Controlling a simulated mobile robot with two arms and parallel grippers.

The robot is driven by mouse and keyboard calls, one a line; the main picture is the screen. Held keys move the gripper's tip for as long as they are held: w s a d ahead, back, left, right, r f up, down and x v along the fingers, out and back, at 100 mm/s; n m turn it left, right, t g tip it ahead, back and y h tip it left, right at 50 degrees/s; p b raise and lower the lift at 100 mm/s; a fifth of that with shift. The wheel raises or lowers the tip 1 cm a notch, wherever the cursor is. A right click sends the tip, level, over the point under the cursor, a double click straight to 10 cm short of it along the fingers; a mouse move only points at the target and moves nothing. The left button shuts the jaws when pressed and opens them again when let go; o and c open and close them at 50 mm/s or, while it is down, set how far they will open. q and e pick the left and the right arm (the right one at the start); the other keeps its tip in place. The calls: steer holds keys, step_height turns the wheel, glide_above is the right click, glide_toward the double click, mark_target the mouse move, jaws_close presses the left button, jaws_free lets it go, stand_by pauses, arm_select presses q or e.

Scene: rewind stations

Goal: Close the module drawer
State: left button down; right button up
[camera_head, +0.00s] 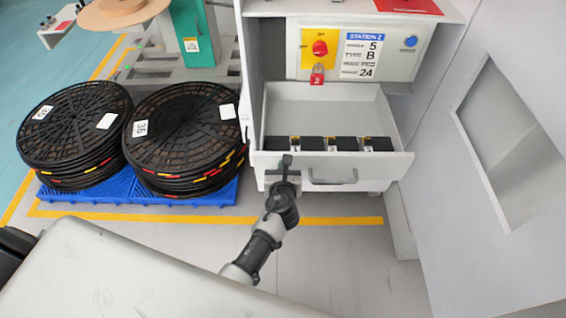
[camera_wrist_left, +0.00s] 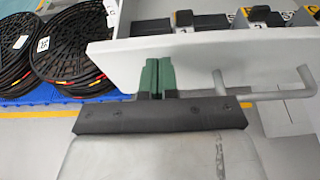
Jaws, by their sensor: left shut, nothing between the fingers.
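The module drawer (camera_head: 400,165) is pulled out of the white station cabinet (camera_head: 254,60). Several black modules (camera_head: 312,143) stand in a row along the inside of its front panel. The drawer has a grey bar handle (camera_head: 333,181), also seen in the left wrist view (camera_wrist_left: 285,94). My left gripper (camera_head: 286,162) is shut and empty at the left part of the drawer front, left of the handle. In the left wrist view its green fingers (camera_wrist_left: 157,76) are together against or very close to the front panel (camera_wrist_left: 215,50); I cannot tell if they touch. My right gripper is not in view.
Stacks of black reels (camera_head: 185,135) stand on a blue pallet (camera_head: 105,190) to the left. A control panel (camera_head: 350,52) with a red knob and a red padlock is above the drawer. A grey panel (camera_head: 490,200) stands on the right. The floor before the drawer is clear.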

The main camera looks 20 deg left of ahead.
arm_select(q)
steer(key=shift+w+a, duration=0.2)
steer(key=shift+w, duration=0.3)
steer(key=shift+w+a, duration=0.15)
steer(key=shift+w, duration=0.35)
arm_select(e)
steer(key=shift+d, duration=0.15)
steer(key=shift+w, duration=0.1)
